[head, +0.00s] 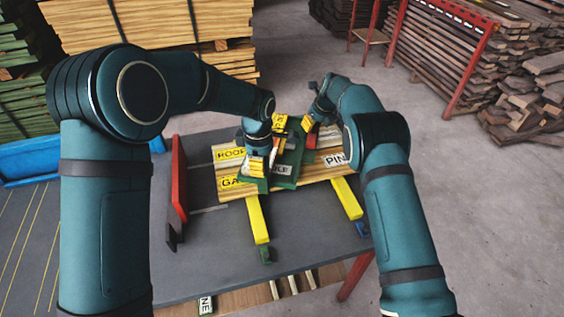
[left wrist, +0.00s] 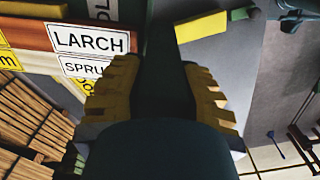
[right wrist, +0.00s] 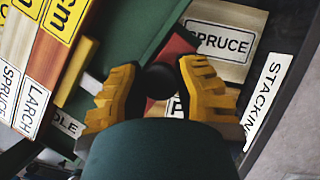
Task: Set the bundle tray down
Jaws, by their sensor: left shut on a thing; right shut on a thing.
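The bundle tray (head: 284,183) is dark green and sits between my two grippers over the labelled boards in the head view. Its green surface also fills the upper middle of the right wrist view (right wrist: 135,35). My left gripper (head: 258,166) is shut at the tray's near left side. In the left wrist view, a dark part lies between its yellow fingers (left wrist: 160,95). My right gripper (head: 308,123) is shut at the far right side. A dark round part shows between its fingers (right wrist: 160,90). Whether the tray touches the boards beneath cannot be told.
Labelled wooden boards (head: 231,188) lie on a dark grey table (head: 210,250). Two yellow bars (head: 257,218) (head: 347,198) stick out toward the front. A red upright panel (head: 179,178) stands left of the boards. The table's front left is clear.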

